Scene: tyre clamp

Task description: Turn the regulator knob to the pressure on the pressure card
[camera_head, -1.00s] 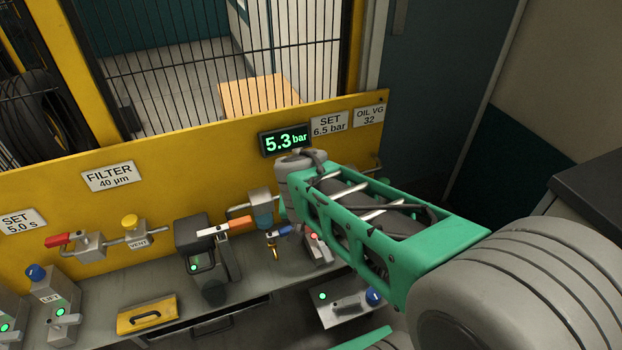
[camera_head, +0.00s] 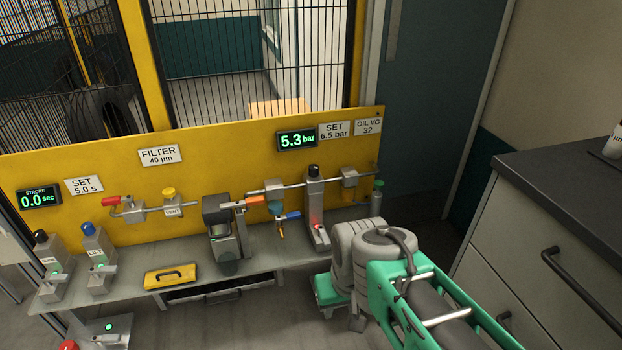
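The pressure card (camera_head: 334,130) reads "SET 6.5 bar" on the yellow panel. Left of it, a dark display (camera_head: 297,140) shows 5.3 bar in green. Below them, a grey upright unit with a black top (camera_head: 314,171) and a red light stands on the bench; I cannot tell for sure which fitting carries the regulator knob. My gripper's fingers cannot be made out.
A grey bench (camera_head: 130,285) runs along the yellow panel (camera_head: 110,180). A dark-topped cabinet (camera_head: 560,180) stands at the right. Wire fencing rises behind the panel.

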